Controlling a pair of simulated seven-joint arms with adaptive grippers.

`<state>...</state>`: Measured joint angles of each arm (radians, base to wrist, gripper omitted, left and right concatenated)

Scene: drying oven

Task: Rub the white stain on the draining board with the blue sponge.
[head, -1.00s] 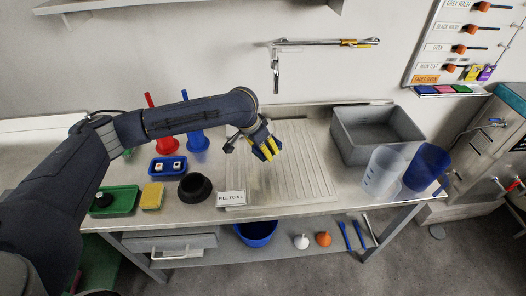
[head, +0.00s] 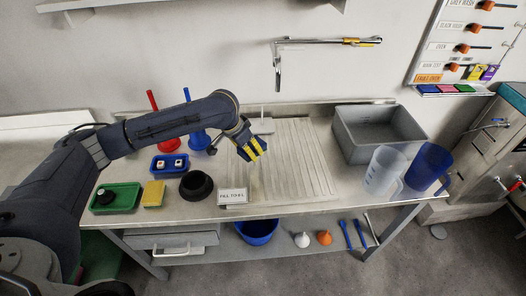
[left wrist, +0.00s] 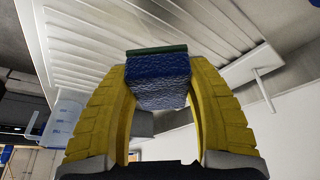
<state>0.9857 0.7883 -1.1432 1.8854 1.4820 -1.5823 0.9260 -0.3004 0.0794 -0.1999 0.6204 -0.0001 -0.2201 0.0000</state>
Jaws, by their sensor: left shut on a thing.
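My left gripper (head: 251,150) has its yellow fingers over the left part of the ridged draining board (head: 313,170). In the left wrist view the fingers (left wrist: 160,85) are shut on the blue sponge (left wrist: 158,82), one on each side. The sponge has a thin green layer at its far face, turned toward the board's ridges (left wrist: 95,40). I cannot tell whether it touches the board. In the head view the sponge is mostly hidden by the fingers. I cannot clearly pick out the white stain. My right gripper is not in view.
A black round holder (head: 196,186), a small label sign (head: 232,196), a yellow sponge (head: 153,194) and a green tray (head: 128,205) stand left of the board. A grey basin (head: 380,135) and jugs (head: 384,170) stand right. The board's right part is clear.

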